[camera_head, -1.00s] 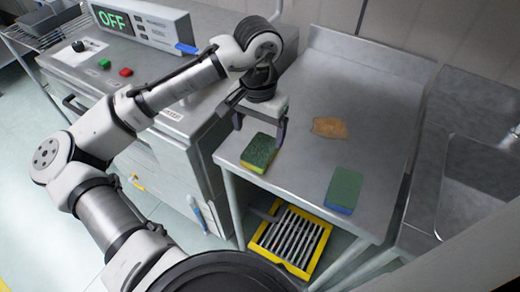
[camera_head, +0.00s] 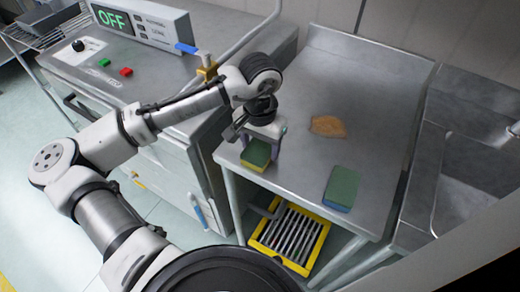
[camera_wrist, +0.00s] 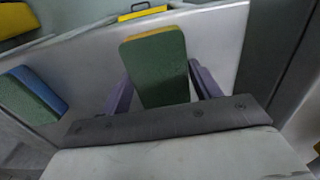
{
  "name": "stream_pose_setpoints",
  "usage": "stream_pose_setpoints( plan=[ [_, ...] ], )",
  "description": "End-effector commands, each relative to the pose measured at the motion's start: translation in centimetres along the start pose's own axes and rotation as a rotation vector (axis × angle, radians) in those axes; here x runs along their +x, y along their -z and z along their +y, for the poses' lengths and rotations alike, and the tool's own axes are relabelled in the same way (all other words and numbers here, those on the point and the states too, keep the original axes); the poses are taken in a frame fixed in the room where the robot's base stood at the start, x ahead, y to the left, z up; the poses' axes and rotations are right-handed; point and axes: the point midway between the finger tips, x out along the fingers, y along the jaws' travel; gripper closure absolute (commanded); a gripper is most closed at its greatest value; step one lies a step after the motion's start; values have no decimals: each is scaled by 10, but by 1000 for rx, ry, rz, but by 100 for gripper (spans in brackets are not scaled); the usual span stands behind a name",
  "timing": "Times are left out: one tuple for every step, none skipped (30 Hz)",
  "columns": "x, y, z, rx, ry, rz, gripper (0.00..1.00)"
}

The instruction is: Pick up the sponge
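A green and yellow sponge (camera_head: 256,154) lies near the front left corner of the steel table. It also shows in the wrist view (camera_wrist: 155,68), green face up with a yellow edge. My gripper (camera_head: 260,148) is right over it, pointing down. In the wrist view the two purple fingers of my gripper (camera_wrist: 160,88) stand apart, one on each side of the near part of the sponge. Gaps seem to show beside it. A second sponge, green and blue (camera_head: 342,188), lies to the right on the table and at the left of the wrist view (camera_wrist: 32,94).
The steel table (camera_head: 345,85) has an orange-brown stain (camera_head: 327,126) behind the sponges. A yellow rack (camera_head: 289,238) stands below. A sink (camera_head: 470,190) is at the right, and a control unit (camera_head: 145,22) reading OFF stands at the left.

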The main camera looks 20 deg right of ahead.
Motion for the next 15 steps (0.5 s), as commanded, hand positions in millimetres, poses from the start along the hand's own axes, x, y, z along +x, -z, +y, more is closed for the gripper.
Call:
stream_pose_setpoints(
  plan=[
    [0, 0, 0, 0, 0, 0, 44],
    [0, 0, 0, 0, 0, 0, 48],
    [0, 0, 0, 0, 0, 0, 53],
    [0, 0, 0, 0, 0, 0, 57],
    [0, 0, 0, 0, 0, 0, 61],
    [0, 0, 0, 0, 0, 0, 63],
    [0, 0, 0, 0, 0, 0, 63],
    [0, 0, 0, 0, 0, 0, 63],
    [0, 0, 0, 0, 0, 0, 63],
    [0, 0, 0, 0, 0, 0, 63],
    [0, 0, 0, 0, 0, 0, 63],
    [0, 0, 0, 0, 0, 0, 63],
    [0, 0, 0, 0, 0, 0, 63],
    [0, 0, 0, 0, 0, 0, 63],
    [-1, 0, 0, 0, 1, 0, 63]
  ],
)
